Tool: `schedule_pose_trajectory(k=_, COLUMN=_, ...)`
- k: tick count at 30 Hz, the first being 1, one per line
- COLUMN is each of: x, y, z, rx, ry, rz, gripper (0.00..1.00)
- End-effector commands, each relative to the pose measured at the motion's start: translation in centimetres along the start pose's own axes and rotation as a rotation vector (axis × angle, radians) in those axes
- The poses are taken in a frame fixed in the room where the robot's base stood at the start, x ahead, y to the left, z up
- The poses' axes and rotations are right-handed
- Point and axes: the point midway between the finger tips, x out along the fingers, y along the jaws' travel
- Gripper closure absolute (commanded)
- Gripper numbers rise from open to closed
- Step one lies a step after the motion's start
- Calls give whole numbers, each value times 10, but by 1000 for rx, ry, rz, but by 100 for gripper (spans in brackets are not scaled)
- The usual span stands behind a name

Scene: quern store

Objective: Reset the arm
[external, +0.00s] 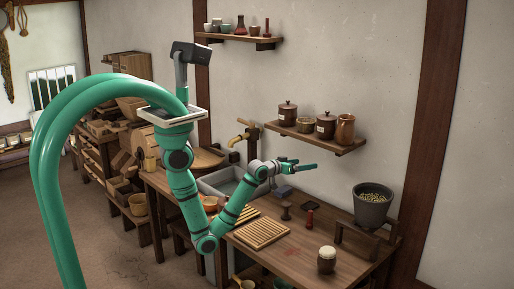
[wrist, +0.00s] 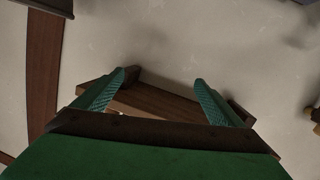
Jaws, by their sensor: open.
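My gripper (external: 304,166) is held out level above the wooden worktable (external: 330,243), in front of the wall, at the end of my bent green arm. It shows close up in the wrist view (wrist: 161,78), its two green ridged fingers spread apart with nothing between them. Behind the fingers in the wrist view is a brown wooden shelf (wrist: 155,103) against the pale wall. No object touches the gripper.
A wall shelf (external: 318,138) with jars is right of and above the gripper. A sink (external: 218,181) with a brass tap (external: 237,139) is beside the arm. A slatted rack (external: 262,234), a jar (external: 326,260) and a grey pot (external: 371,209) stand on the table side.

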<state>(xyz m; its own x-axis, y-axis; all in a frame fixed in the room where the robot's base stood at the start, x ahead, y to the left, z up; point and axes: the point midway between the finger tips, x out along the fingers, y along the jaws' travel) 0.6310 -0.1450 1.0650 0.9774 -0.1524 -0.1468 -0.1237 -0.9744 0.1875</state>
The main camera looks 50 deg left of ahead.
Motion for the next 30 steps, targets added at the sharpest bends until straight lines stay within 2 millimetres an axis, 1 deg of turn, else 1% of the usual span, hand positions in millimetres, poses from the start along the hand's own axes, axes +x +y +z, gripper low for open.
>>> schedule_pose_trajectory(k=1, x=-4, y=0, z=22, rx=-7, ry=-10, rz=13, gripper=9)
schedule_pose_trajectory(k=5, x=-17, y=8, z=67, rx=-48, ry=-11, rz=63, gripper=9)
schedule_pose_trajectory(k=6, x=-23, y=10, z=81, rx=-62, ry=-14, rz=79, gripper=9)
schedule_pose_trajectory(k=8, x=-32, y=14, z=101, rx=-89, ry=-17, rz=101, gripper=9)
schedule_pose_trajectory(k=9, x=-39, y=16, z=114, rx=-110, ry=-19, rz=116, gripper=9)
schedule_pose_trajectory(k=11, x=-51, y=21, z=134, rx=-143, ry=-24, rz=139, gripper=9)
schedule_pose_trajectory(k=15, x=-83, y=31, z=176, rx=-235, ry=-36, rz=185, gripper=9)
schedule_pose_trajectory(k=17, x=-99, y=35, z=193, rx=-280, ry=-41, rz=202, gripper=9)
schedule_pose_trajectory(k=18, x=-110, y=38, z=204, rx=-314, ry=-45, rz=213, gripper=9)
schedule_pose_trajectory(k=22, x=-148, y=48, z=234, rx=-425, ry=-54, rz=240, gripper=9)
schedule_pose_trajectory(k=23, x=-157, y=47, z=239, rx=-442, ry=-54, rz=240, gripper=9)
schedule_pose_trajectory(k=25, x=-175, y=32, z=245, rx=-435, ry=-46, rz=215, gripper=9)
schedule_pose_trajectory(k=29, x=-208, y=-8, z=253, rx=-345, ry=-33, rz=140, gripper=9)
schedule_pose_trajectory(k=30, x=-219, y=-19, z=254, rx=-315, ry=-30, rz=118, gripper=9)
